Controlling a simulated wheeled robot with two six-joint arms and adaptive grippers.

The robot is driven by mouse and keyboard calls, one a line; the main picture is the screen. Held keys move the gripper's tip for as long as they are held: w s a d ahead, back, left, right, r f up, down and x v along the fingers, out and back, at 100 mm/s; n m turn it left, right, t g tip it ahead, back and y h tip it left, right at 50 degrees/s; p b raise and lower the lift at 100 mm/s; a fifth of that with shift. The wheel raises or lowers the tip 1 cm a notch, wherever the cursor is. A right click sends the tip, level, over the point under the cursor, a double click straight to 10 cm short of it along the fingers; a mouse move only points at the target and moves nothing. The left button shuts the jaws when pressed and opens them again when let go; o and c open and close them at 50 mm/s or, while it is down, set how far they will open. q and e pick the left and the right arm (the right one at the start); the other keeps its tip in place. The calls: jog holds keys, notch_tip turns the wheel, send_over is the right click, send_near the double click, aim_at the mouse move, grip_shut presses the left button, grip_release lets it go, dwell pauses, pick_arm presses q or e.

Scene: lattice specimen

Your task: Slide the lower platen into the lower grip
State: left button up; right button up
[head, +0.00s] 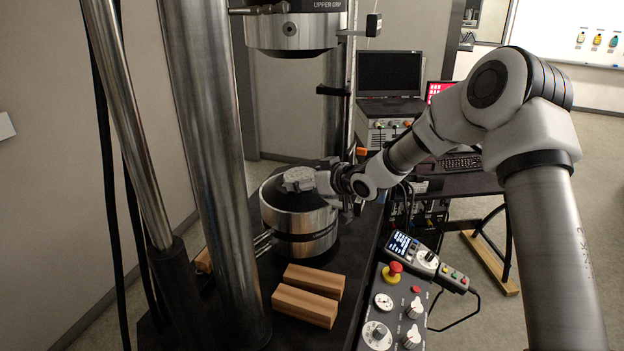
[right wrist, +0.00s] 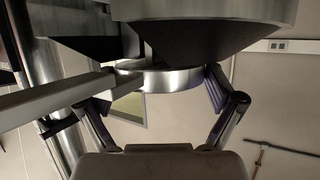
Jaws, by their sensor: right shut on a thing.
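The lower grip (head: 300,243) is a thick silver cylinder with a black tapered top, standing on the dark machine bed. The lower platen (head: 298,178) is a small grey metal piece right at the top of this grip. My right gripper (head: 326,182) reaches in from the right and is shut on it. In the right wrist view the platen (right wrist: 160,78) is a shiny disc between the two fingers, close to the grip's black taper (right wrist: 205,38). The taper hides part of the disc, so I cannot tell whether it is seated. My left gripper is out of view.
The upper grip (head: 291,32) hangs above with a wide gap. A thick steel column (head: 212,160) stands at left. Wooden blocks (head: 308,293) lie in front of the lower grip. A control panel (head: 398,305) and handset (head: 425,262) are at right.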

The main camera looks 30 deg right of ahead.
jog(key=shift+w+a+r, duration=0.15)
jog(key=shift+w+a, duration=0.15)
jog(key=shift+w, duration=0.05)
jog(key=o, duration=1.5)
jog(key=shift+s, duration=0.2)
jog(key=shift+v, duration=2.5)
